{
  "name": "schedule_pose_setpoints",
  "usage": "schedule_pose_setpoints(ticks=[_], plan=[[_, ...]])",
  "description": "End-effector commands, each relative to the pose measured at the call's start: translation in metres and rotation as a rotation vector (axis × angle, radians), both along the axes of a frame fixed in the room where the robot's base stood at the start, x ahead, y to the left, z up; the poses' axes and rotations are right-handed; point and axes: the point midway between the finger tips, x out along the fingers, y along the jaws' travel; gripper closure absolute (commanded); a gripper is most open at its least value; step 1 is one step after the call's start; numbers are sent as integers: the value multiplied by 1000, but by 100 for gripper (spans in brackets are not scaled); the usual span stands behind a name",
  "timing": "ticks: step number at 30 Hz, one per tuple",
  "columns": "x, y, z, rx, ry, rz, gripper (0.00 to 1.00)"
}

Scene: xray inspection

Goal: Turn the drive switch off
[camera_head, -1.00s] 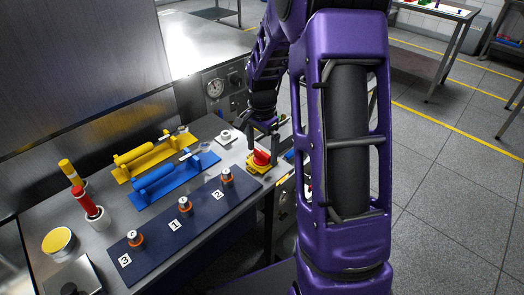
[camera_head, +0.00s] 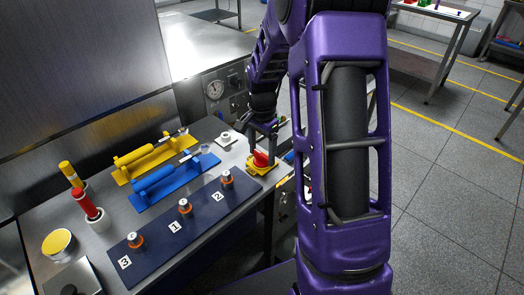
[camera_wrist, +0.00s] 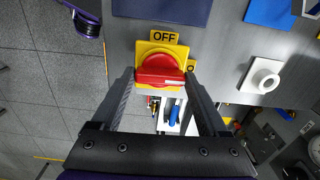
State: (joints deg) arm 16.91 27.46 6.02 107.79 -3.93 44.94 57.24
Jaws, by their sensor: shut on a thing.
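The drive switch is a red rotary handle (camera_wrist: 160,70) on a yellow square plate (camera_wrist: 157,46). A yellow "OFF" label (camera_wrist: 164,38) sits at the plate's top edge in the wrist view. A second label at its right is mostly hidden by a finger. The handle lies crosswise between my fingertips. My gripper (camera_wrist: 160,77) is shut on the handle, one finger at each end. In the head view my gripper (camera_head: 263,146) points down at the red handle (camera_head: 261,159), at the right end of the bench.
A dark blue board (camera_head: 160,244) with numbered orange-based pieces lies left of the switch. Blue (camera_head: 153,178) and yellow (camera_head: 140,154) fixtures stand behind it. A white round-knobbed block (camera_head: 226,138) is close to my gripper. The bench edge is just right of the switch.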

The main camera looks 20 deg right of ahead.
Motion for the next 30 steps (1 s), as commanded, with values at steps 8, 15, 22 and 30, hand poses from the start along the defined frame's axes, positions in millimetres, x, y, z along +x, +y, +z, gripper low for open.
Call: schedule_pose_setpoints(ticks=[8,15,22,30], plan=[[0,0,2,0,0,154,78],[0,0,2,0,0,373,78],[0,0,2,0,0,592,78],[0,0,2,0,-1,849,78]])
